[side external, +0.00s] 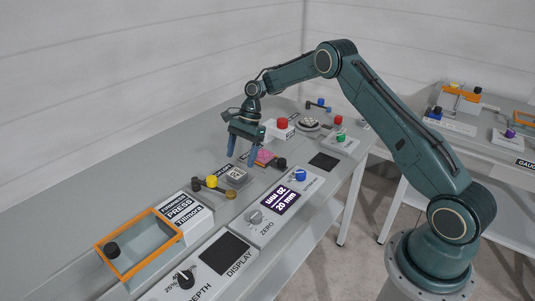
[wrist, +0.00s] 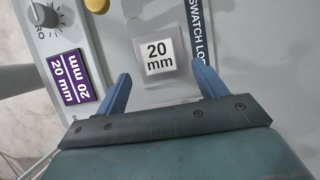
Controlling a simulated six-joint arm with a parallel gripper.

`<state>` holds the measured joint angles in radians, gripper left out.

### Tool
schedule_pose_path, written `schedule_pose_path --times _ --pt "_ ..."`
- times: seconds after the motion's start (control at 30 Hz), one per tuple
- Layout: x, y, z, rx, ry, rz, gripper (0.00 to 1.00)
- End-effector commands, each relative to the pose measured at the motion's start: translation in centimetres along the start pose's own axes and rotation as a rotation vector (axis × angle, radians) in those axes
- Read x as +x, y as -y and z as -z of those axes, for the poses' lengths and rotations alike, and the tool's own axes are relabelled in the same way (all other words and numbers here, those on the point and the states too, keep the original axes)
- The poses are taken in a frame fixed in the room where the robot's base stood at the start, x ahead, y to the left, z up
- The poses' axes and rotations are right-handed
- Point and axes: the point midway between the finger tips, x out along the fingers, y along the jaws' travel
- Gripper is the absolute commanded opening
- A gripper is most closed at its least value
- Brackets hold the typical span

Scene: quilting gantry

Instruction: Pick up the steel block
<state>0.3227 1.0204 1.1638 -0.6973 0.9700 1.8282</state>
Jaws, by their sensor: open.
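The steel block appears to be the small grey square block (side external: 236,175) with a white "20 mm" label on top; it lies on the bench in the side view. In the wrist view the block (wrist: 160,54) shows label up, just beyond the fingertips and between their lines. My gripper (side external: 243,154) is open and empty, fingers pointing down, above the bench and a little behind the block in the side view. In the wrist view my gripper (wrist: 161,72) has its two blue fingers spread wider than the block. Contact with the block is not visible.
A yellow-knobbed fixture (side external: 212,182) stands close left of the block. A pink pad (side external: 265,157) and black knob (side external: 281,163) lie to its right. The purple "20 mm" display (side external: 281,202) is in front. An orange-framed box (side external: 140,246) stands at front left.

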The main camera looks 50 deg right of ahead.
Motion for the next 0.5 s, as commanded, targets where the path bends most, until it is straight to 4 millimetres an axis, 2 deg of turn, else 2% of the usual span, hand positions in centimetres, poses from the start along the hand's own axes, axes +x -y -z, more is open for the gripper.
schedule_pose_path --times 0.17,0.5 --pt "0.6 -0.1 -0.1 0.0 0.001 -0.002 0.71" --pt "4.2 -0.2 -0.2 0.0 0.001 -0.004 0.71"
